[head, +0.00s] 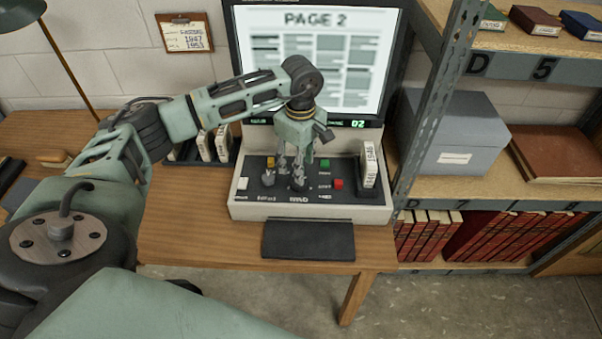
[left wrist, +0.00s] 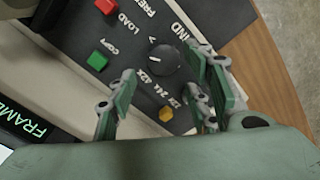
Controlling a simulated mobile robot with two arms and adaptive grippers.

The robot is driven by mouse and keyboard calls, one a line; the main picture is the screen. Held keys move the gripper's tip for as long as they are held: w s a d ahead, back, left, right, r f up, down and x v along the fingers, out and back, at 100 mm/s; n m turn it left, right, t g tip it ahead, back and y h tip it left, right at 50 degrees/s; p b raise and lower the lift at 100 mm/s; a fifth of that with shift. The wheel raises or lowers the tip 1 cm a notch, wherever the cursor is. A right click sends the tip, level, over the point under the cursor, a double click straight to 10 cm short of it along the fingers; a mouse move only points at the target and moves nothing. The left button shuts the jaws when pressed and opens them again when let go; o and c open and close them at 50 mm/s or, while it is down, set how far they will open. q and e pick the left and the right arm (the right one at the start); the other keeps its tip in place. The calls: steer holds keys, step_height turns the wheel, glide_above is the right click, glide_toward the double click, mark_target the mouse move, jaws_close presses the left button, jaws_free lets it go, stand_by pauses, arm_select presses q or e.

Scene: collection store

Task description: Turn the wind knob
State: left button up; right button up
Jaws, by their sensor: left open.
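The wind knob (left wrist: 163,59) is a round black dial with a light pointer mark, beside lettering that ends in "IND" in the left wrist view. In the head view the knob (head: 298,183) sits at the front middle of the reader's control panel, partly behind my fingers. My left gripper (head: 296,172) points down over the panel and is open. In the left wrist view its fingers (left wrist: 159,66) stand on either side of the knob, with a gap visible on the left side. I cannot tell whether the right finger touches it. My right gripper is out of view.
Near the knob are red (head: 338,184), green (head: 325,163) and yellow (head: 271,162) buttons, and a white one (head: 242,184) at left. A labelled box (head: 369,165) stands at the panel's right. The screen (head: 318,60) reads "PAGE 2". A metal shelf (head: 440,110) bounds the right.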

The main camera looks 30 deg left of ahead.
mark_target(295, 186)
arm_select(q)
steer(key=shift+f+p, duration=0.5)
steer(key=shift+f, duration=2.15)
steer(key=shift+r, duration=0.1)
steer(key=c, duration=1.1)
steer(key=shift+o, duration=0.2)
